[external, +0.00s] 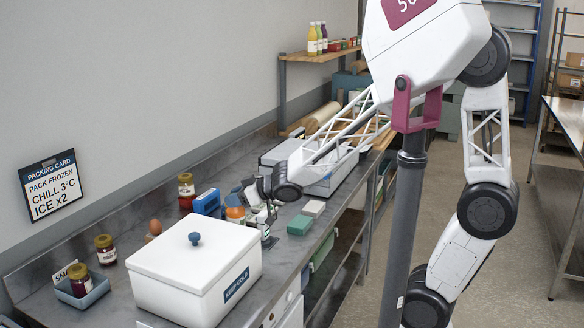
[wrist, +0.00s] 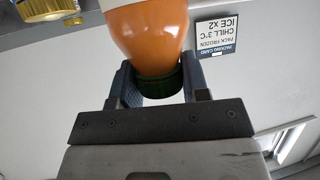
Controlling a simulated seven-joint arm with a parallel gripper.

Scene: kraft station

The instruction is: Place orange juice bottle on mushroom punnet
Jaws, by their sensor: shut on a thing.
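The orange juice bottle shows large in the wrist view (wrist: 148,32), with an orange body and a dark green cap. My gripper (wrist: 162,84) is shut on it around the cap and neck, one finger on each side. In the external view my gripper (external: 254,204) is low over the counter behind the white cold box, with the orange of the bottle (external: 235,213) beside it. The bottle's base is hidden, so I cannot tell whether it touches anything. I cannot make out the mushroom punnet for certain in either view.
A lidded white box (external: 190,285) stands in front. A blue item (external: 207,202), a jar (external: 186,190) and an egg (external: 155,227) are nearby. A blue-grey tray (external: 96,297) holds a jar at left. Small flat blocks (external: 300,225) lie on the counter's right side.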

